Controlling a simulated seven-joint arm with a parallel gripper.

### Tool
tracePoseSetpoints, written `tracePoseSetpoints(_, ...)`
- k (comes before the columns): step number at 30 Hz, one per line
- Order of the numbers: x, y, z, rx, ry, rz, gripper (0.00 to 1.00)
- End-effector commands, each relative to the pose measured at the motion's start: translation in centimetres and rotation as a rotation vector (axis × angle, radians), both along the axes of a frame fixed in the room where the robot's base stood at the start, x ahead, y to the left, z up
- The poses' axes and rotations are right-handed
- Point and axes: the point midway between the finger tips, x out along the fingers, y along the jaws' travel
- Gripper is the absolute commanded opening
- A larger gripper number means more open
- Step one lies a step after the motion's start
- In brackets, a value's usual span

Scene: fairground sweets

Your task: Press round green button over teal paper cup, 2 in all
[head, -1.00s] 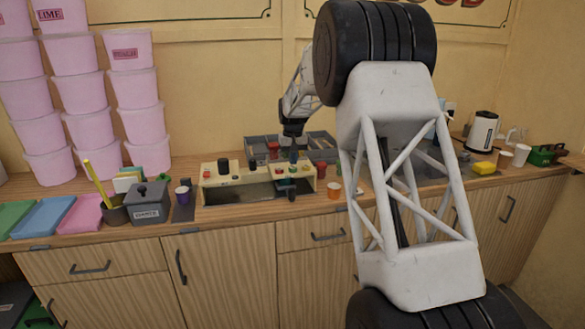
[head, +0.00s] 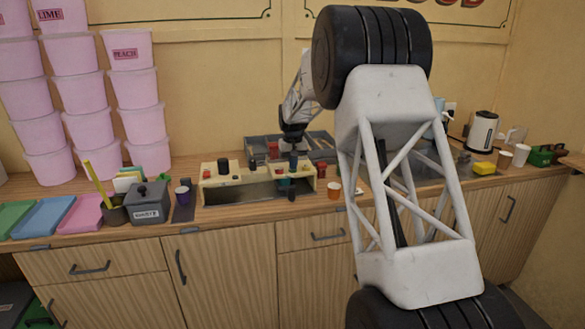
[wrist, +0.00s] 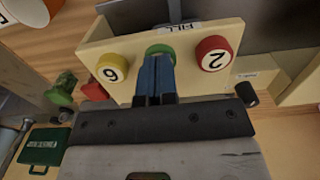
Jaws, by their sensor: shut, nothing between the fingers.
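The cream dispenser (head: 215,192) stands on the counter. Its panel fills the top of the wrist view (wrist: 95,45), with a round green button (wrist: 160,49) between a yellow button marked 6 or 9 (wrist: 111,67) and a red button marked 2 (wrist: 213,53). A "FILL" label (wrist: 178,27) sits beside the green button. My gripper (wrist: 157,62) is shut and empty, its blue fingertips at the green button and covering part of it. I cannot tell whether they touch it.
A kettle (head: 482,132) stands far right.

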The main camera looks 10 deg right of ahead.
Motion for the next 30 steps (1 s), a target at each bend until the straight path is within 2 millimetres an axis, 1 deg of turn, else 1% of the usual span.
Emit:
tracePoseSetpoints(5, 0.0, 0.0, 0.2, 0.000, 0.000, 0.000, 0.00)
tracePoseSetpoints(21, 0.0, 0.0, 2.7, 0.000, 0.000, 0.000, 0.00)
tracePoseSetpoints(30, 0.0, 0.0, 2.9, 0.000, 0.000, 0.000, 0.00)
